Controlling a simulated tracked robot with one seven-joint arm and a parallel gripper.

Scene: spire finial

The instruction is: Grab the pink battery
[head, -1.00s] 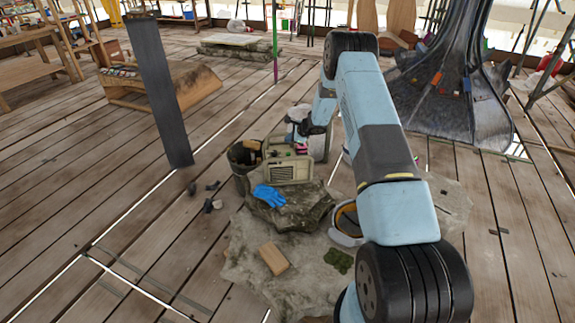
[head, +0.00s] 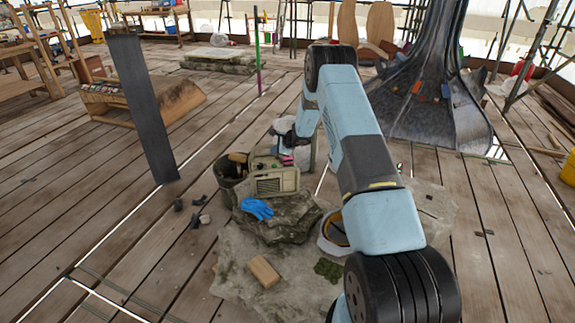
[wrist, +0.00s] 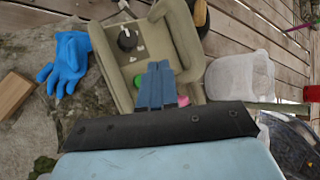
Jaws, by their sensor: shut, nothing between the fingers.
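A small pink thing, likely the pink battery (wrist: 183,101), shows just right of my fingertips in the wrist view, partly hidden by the fingers and the dark bracket. In the head view it is a pink spot (head: 287,160) at the top right of a beige radio-like box (head: 277,184). The same box (wrist: 113,75) fills the middle of the wrist view, with a black knob and a green round thing inside its frame. My gripper (wrist: 155,72) is shut and empty, its blue fingers over the box. Whether the fingers touch anything cannot be told.
A blue glove (wrist: 68,62) lies on the stone left of the box. A translucent white container (wrist: 238,77) stands close on the right.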

